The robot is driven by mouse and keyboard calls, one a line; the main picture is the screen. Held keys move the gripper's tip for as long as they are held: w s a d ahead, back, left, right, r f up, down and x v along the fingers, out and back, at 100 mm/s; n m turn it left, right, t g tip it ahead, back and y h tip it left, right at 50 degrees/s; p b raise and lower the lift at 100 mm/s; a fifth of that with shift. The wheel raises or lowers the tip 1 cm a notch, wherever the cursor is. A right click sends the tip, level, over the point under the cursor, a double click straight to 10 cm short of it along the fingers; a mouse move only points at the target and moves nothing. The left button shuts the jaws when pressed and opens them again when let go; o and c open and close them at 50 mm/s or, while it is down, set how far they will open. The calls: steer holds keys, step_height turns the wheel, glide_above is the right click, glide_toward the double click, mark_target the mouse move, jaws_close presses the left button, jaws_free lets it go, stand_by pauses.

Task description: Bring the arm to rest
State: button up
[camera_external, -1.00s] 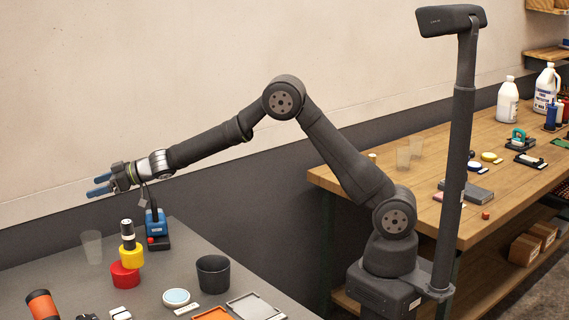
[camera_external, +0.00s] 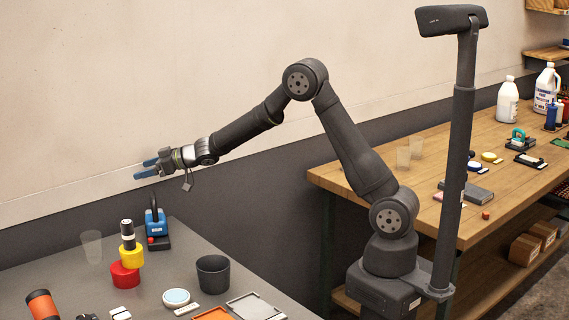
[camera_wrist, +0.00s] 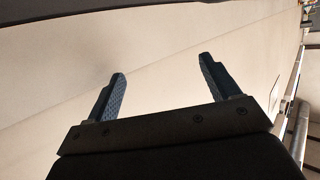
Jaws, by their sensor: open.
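My gripper (camera_external: 146,169) is raised in front of the beige wall, above the back edge of the grey table. Its two blue fingers stand wide apart with nothing between them. They also show in the wrist view (camera_wrist: 162,90), with only the pale wall beyond them. My arm is bent at a raised elbow and reaches left from its base. The gripper is clear of the table and of everything on it.
A wooden bench (camera_external: 440,210) with bottles stands right. The air around my gripper is free.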

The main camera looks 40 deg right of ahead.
steer(key=shift+w+d+f+m+t+h, duration=0.25)
steer(key=shift+d+f+m+t+h, duration=0.55)
steer(key=shift+d, duration=2.45)
steer(key=shift+w+d+f+m+t+h, duration=0.4)
steer(key=shift+d+f, duration=0.85)
steer(key=shift+d, duration=2)
steer(key=shift+w+d+f+m+t+h, duration=0.25)
steer(key=shift+d+f+m+h, duration=0.6)
steer(key=shift+d, duration=2.4)
steer(key=shift+o, duration=0.5)
steer(key=shift+s+f, duration=0.1)
steer(key=shift+f, duration=0.05)
